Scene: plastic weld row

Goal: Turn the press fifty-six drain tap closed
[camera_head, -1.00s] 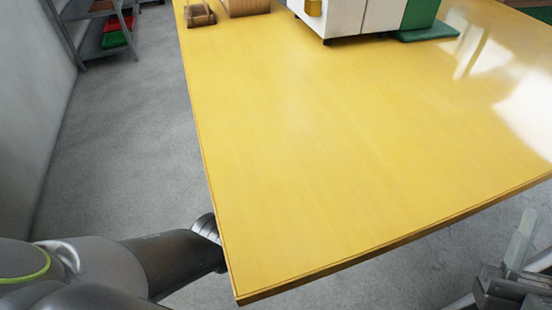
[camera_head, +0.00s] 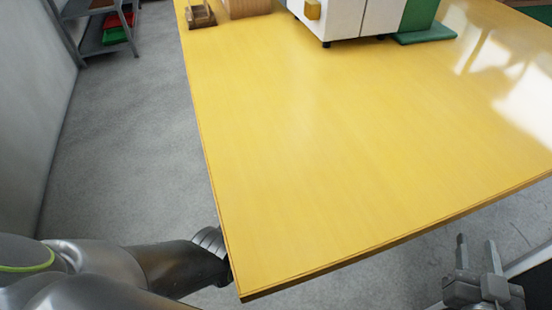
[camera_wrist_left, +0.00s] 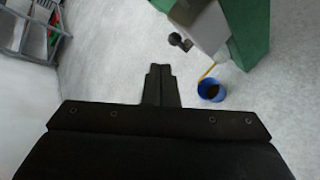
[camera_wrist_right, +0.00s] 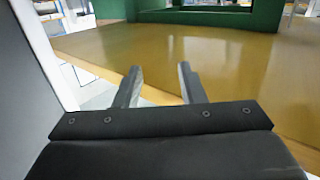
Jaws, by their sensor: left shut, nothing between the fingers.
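In the left wrist view a small dark knob-like part (camera_wrist_left: 180,42), possibly the drain tap, sticks out beside a pale panel of a green machine (camera_wrist_left: 250,30). It is too small to read its position, and no label is legible. A blue cup (camera_wrist_left: 211,90) with dark contents stands on the floor below, with a thin yellow piece above it. My left gripper (camera_wrist_left: 160,70) is shut and empty, apart from the knob; in the head view it is hidden past the table edge. My right gripper (camera_head: 477,240) is open and empty beyond the table's near right edge.
A broad yellow table (camera_head: 330,150) fills the head view, its middle bare. A white and green machine (camera_head: 350,18) and a wooden block (camera_head: 248,8) stand at its back. Shelves with bins (camera_head: 105,30) stand far left. Grey floor (camera_head: 130,140) lies open left of the table.

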